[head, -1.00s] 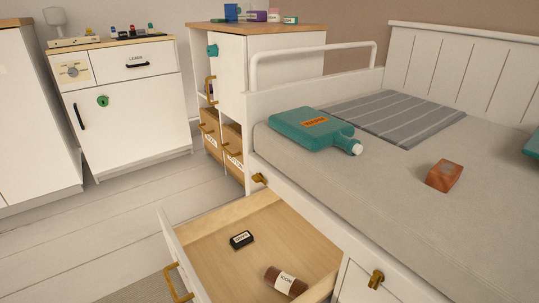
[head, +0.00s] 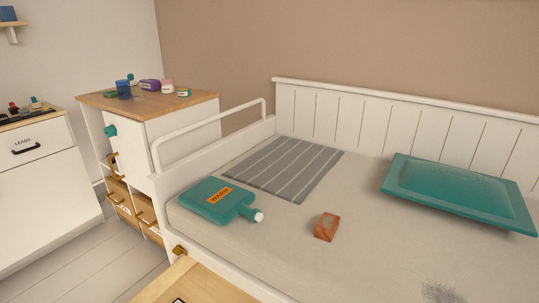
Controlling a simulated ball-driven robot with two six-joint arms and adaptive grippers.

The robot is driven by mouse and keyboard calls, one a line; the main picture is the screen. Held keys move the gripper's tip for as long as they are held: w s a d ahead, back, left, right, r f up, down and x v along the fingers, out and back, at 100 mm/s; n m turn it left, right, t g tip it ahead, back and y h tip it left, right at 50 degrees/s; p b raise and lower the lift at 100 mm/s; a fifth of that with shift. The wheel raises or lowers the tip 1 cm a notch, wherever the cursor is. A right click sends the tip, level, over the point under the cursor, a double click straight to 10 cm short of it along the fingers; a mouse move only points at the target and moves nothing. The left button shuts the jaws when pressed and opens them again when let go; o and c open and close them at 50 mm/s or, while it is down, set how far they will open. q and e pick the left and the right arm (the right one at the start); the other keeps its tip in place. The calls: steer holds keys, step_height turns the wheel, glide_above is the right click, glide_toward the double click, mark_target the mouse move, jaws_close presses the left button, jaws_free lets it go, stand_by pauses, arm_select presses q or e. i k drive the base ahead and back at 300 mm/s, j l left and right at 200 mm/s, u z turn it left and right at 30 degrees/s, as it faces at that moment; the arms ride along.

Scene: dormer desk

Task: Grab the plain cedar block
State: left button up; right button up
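A plain reddish-brown wooden block (head: 326,227), which looks like the cedar block, lies on the bed's grey mattress (head: 290,262). It sits to the right of a teal bottle (head: 212,201) with a white cap and an orange label, apart from it. Neither of my grippers shows in the head view.
A grey striped mat (head: 283,168) lies flat behind the bottle and block. A teal pillow (head: 458,190) lies at the right. A white bed rail (head: 210,125) rises at the left edge of the bed. An open drawer (head: 195,283) juts out below. The mattress around the block is clear.

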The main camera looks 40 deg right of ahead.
mark_target(326, 225)
steer(key=z, duration=1.55)
